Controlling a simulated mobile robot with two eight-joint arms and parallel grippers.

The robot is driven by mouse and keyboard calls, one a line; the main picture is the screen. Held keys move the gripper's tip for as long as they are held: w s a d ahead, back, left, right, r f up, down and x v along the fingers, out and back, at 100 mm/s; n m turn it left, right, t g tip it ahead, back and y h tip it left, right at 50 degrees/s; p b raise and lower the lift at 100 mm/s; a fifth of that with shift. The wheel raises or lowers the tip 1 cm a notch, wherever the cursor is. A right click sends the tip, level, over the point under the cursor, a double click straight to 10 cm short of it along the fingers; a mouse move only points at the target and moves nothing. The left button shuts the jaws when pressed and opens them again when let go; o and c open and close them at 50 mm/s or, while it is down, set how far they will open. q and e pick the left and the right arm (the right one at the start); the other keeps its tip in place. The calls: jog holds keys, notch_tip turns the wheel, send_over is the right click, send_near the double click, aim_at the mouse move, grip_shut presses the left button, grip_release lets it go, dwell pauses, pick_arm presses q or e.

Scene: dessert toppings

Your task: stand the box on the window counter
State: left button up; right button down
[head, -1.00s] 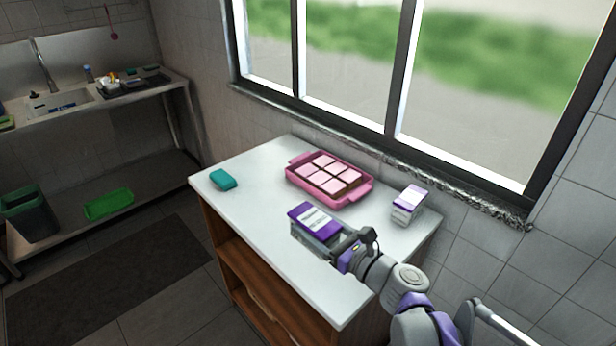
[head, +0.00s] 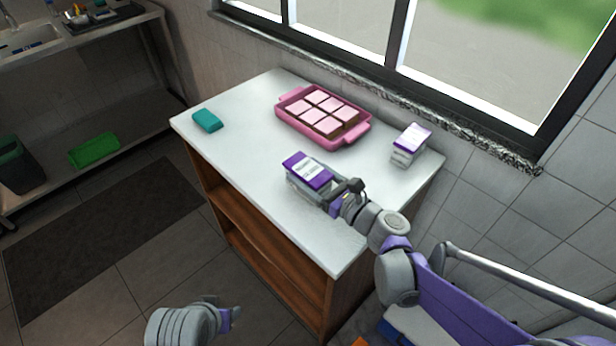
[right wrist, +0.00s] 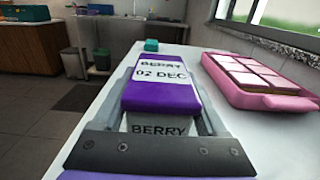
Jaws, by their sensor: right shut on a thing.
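A purple and white box (head: 307,170) is between the fingers of my right gripper (head: 318,190), which is shut on it over the front part of the white counter (head: 245,150) by the window. In the right wrist view the box (right wrist: 162,92) shows a purple face with a white label reading "BERRY 02 DEC". Whether its underside touches the counter is hidden. A second purple and white box (head: 411,144) stands at the counter's right end. My left gripper (head: 228,312) is low over the floor, away from the counter; its finger gap is unclear.
A pink tray (head: 358,134) of pink-topped squares sits behind the held box, near the window sill. A teal block (head: 207,121) lies at the counter's left end. The counter between the teal block and the held box is clear.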

jog(key=shift+f, duration=0.6)
jog(key=shift+f, duration=0.15)
grip_release()
jog(key=shift+r, duration=0.3)
jog(key=v, duration=1.2)
jog(key=shift+f, duration=0.1)
